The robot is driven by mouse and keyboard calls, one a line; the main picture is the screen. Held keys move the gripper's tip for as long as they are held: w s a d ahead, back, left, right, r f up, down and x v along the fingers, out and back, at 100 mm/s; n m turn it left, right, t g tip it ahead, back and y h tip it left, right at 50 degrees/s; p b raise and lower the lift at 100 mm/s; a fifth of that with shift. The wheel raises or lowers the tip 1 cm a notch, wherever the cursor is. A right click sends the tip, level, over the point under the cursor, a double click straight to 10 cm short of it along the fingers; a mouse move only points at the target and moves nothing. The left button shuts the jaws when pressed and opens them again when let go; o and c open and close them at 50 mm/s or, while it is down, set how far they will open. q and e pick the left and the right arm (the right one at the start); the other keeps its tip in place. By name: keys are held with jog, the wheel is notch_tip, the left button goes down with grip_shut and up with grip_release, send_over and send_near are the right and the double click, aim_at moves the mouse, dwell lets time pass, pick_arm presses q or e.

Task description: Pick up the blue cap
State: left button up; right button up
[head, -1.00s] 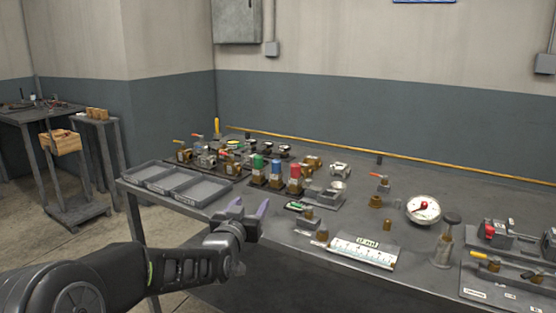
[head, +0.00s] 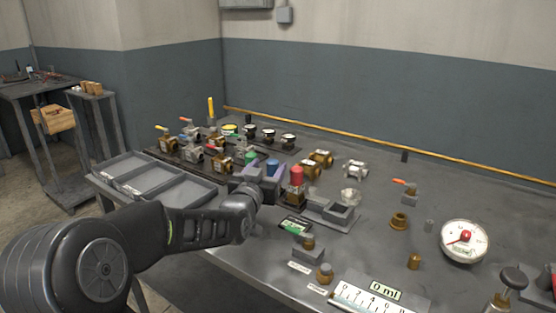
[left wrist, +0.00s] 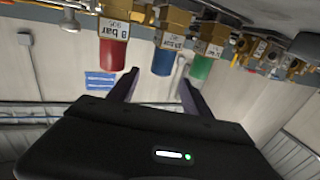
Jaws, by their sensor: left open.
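The blue cap (head: 272,167) sits upright on a brass valve body, between the green cap (head: 250,157) and the red cap (head: 297,175). My left gripper (head: 261,180) is open, just in front of the blue cap, and partly hides the valve body below it. In the left wrist view, which is upside down, the blue cap (left wrist: 162,62) shows between and beyond the two fingers of my gripper (left wrist: 157,82). The red cap (left wrist: 112,55) and green cap (left wrist: 201,68) lie outside the fingers. I cannot tell whether a finger touches anything.
Grey trays (head: 185,196) stand at the table's left edge. Several valves and gauges crowd the area behind the caps. A small grey block (head: 340,213), a dial gauge (head: 465,241) and a scale plate (head: 378,294) lie to the right. The table between them is partly clear.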

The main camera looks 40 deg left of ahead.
pick_arm(q)
jog(key=shift+s+r, duration=0.1)
jog(key=shift+s, duration=0.05)
jog(key=shift+x, duration=1.35)
jog(key=p+x, duration=0.1)
jog(key=x, duration=0.4)
jog(key=shift+c, duration=0.5)
grip_shut()
